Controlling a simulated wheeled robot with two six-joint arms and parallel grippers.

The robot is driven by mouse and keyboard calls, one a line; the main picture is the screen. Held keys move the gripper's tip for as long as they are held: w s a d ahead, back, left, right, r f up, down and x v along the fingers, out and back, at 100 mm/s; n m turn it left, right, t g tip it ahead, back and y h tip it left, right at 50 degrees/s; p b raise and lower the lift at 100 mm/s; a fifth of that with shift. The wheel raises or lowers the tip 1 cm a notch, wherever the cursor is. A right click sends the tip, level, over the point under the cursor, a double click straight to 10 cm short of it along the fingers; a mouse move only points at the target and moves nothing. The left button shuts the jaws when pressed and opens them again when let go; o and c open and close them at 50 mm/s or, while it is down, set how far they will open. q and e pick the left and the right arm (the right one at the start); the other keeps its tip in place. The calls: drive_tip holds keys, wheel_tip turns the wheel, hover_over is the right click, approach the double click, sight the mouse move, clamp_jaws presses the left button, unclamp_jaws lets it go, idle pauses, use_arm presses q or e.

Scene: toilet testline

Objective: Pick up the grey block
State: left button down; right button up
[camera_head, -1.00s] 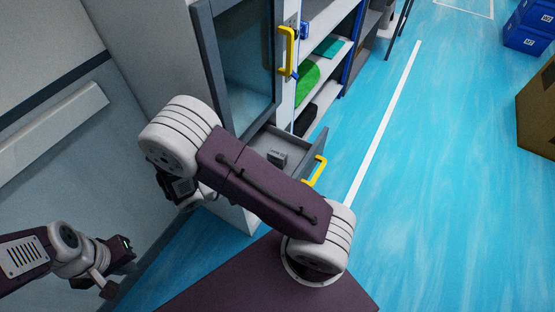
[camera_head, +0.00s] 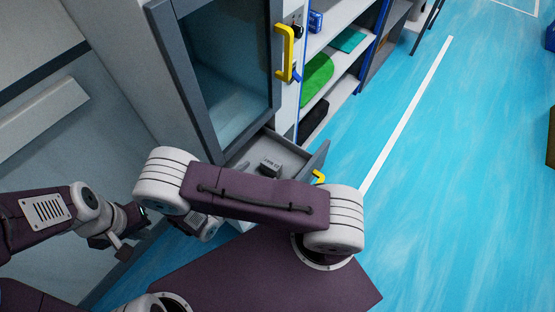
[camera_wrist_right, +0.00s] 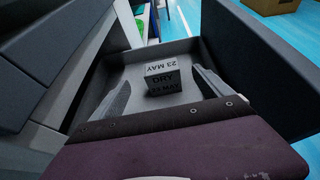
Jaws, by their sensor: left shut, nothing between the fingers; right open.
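The grey block (camera_head: 270,166) sits in an open drawer (camera_head: 292,152) under a glass-doored cabinet. In the right wrist view the block (camera_wrist_right: 162,76) shows dark lettering, "23 MAY" and "DRY". My right gripper (camera_wrist_right: 161,82) is open, with one finger on each side of the block and gaps between. I cannot tell how far the fingertips are above the drawer floor. In the head view my right arm hides most of that gripper. My left gripper (camera_head: 121,249) is shut and empty, outside the drawer at lower left.
The drawer front with its yellow handle (camera_head: 318,177) stands beside my right arm. The cabinet door (camera_head: 225,85) with a yellow handle (camera_head: 286,52) is above the drawer. Shelves (camera_head: 335,60) stand behind.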

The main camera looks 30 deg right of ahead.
sight(271, 162)
drive_tip(key=x, duration=0.8)
drive_tip(key=shift+d+f, duration=0.25)
drive_tip(key=shift+f, duration=0.15)
drive_tip(key=shift+a, duration=0.1)
drive_tip(key=c, duration=1.7)
drive_tip(key=shift+o, duration=0.2)
drive_tip(key=shift+r, duration=0.55)
wheel_tip(271, 162, up, 3)
drive_tip(key=shift+w+p, duration=0.1)
drive_tip(key=shift+p, duration=0.25)
drive_tip(key=w+d+r, duration=0.1)
drive_tip(key=d+r, duration=0.6)
drive_tip(key=d, duration=0.4)
drive_tip(key=shift+w+d, duration=0.25)
drive_tip(key=shift+d, duration=0.05)
